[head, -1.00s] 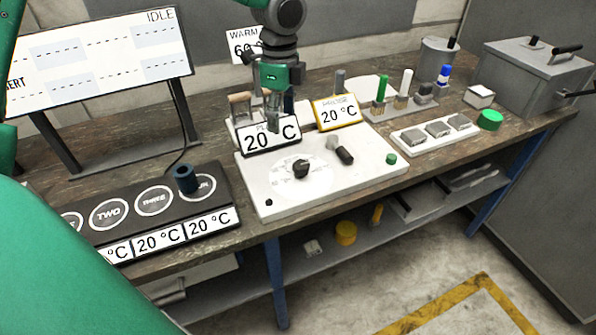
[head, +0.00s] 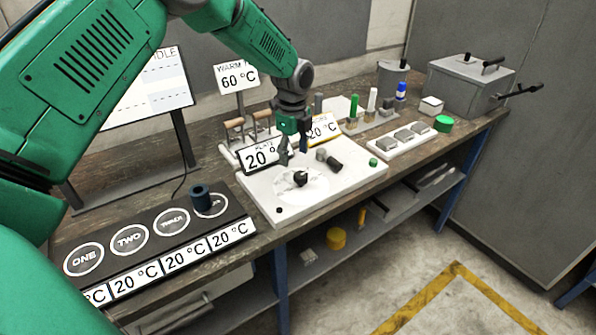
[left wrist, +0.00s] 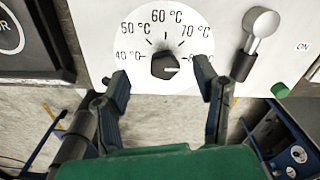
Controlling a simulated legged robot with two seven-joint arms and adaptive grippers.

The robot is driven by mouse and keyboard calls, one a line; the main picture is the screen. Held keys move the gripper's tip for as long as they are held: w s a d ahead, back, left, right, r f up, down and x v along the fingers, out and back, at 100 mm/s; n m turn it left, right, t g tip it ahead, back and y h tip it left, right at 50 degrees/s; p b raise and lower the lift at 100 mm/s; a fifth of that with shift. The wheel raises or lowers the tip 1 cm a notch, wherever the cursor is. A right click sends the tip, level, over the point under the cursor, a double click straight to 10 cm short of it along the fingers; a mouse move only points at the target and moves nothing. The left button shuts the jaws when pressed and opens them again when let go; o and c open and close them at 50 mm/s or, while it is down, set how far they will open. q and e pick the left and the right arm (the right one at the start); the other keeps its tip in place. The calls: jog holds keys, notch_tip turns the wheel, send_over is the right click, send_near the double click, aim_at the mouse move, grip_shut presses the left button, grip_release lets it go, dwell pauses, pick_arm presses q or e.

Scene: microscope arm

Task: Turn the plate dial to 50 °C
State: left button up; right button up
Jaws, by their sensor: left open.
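The plate dial is a black knob (left wrist: 164,66) on a white round scale, marked from 40 °C to 80 °C, in the left wrist view. The plate display (head: 262,156) shows 20, partly hidden by my gripper. My left gripper (left wrist: 161,76) is open, its fingers either side of the knob in the picture, with gaps. It also shows in the head view (head: 294,154), above and behind the dial. My right gripper is not seen.
A lever with a round grey end (left wrist: 260,22) stands right of the dial, near the right finger. A green button (head: 373,162) is on the plate unit's right. A black panel (head: 150,245) with numbered circles and a dark blue cylinder (head: 201,198) lies to the left.

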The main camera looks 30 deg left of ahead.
aim_at(301, 174)
pick_arm(q)
notch_tip(301, 174, down, 4)
jog(key=shift+s+a+r, duration=0.1)
jog(key=shift+r, duration=0.1)
jog(key=shift+d+f+p, duration=0.3)
jog(key=shift+d+f, duration=0.2)
jog(key=d, duration=0.3)
jog(key=shift+d+f, duration=0.1)
jog(key=shift+f, duration=0.3)
jog(key=shift+d, duration=0.1)
jog(key=shift+a, duration=0.3)
jog(key=a, duration=0.1)
jog(key=a+f, duration=0.1)
jog(key=a, duration=0.1)
jog(key=c, duration=1.2)
jog(key=shift+o, duration=0.2)
jog(key=shift+a, duration=0.15)
jog(key=shift+d+r, duration=0.15)
jog(key=shift+d, duration=0.4)
jog(key=shift+d+r, duration=0.15)
jog(key=shift+d, duration=0.4)
jog(key=shift+a, duration=0.1)
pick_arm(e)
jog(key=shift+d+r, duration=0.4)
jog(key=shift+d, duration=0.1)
